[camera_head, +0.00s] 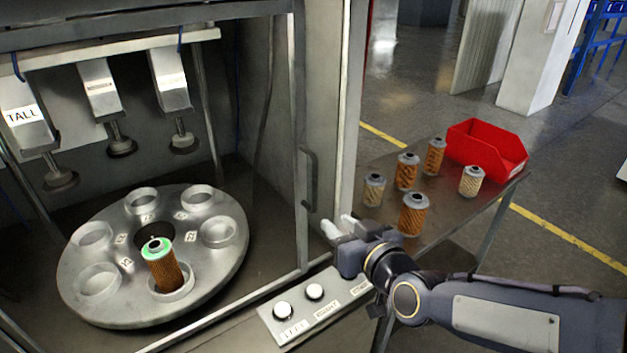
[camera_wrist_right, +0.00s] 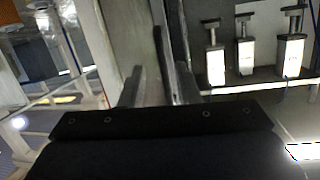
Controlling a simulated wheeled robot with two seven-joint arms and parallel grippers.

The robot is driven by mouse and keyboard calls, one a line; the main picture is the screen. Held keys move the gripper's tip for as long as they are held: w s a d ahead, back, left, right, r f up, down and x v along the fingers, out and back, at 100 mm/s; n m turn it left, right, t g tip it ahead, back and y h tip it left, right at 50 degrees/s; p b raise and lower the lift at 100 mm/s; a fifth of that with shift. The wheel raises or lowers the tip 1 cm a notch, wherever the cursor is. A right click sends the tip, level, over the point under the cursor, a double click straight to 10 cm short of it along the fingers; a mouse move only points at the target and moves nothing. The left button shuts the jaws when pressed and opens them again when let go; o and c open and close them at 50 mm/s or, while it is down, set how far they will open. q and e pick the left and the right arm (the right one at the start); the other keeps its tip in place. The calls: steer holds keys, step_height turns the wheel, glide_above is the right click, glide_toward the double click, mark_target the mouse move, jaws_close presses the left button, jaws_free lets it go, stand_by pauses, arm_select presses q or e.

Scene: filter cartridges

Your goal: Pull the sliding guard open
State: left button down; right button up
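The sliding guard (camera_head: 301,110) is a tall metal-framed panel at the right of the machine's front, with a dark upright bar handle (camera_head: 308,181) on its edge. The machine's front left of that edge shows its inside unobstructed. My right gripper (camera_head: 337,227) is just below and right of the handle, apart from it in the head view. In the right wrist view its two fingers (camera_wrist_right: 158,88) stand apart with a gap between them. A dark upright strip shows beyond the gap; I cannot tell whether it is the handle. My left gripper is not in view.
Inside are a round turntable (camera_head: 225,262) with one orange cartridge (camera_head: 164,267) and hanging presses (camera_head: 97,88). A button panel (camera_head: 297,322) lies below my right gripper. The side table (camera_head: 447,212) at right holds several cartridges and a red bin (camera_head: 504,147).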

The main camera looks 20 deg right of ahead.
mark_target(316, 185)
steer(key=w+r+t, duration=0.1)
steer(key=w, duration=0.2)
steer(key=w+a+r+p, duration=0.1)
steer(key=w, duration=0.3)
steer(key=w+a+r+t, duration=0.1)
steer(key=w, duration=0.2)
steer(key=shift+w+a+n+t+h+p, duration=0.1)
steer(key=shift+w+n+t+h+p, duration=0.05)
steer(key=shift+n+t+h+p, duration=0.2)
jaws_close()
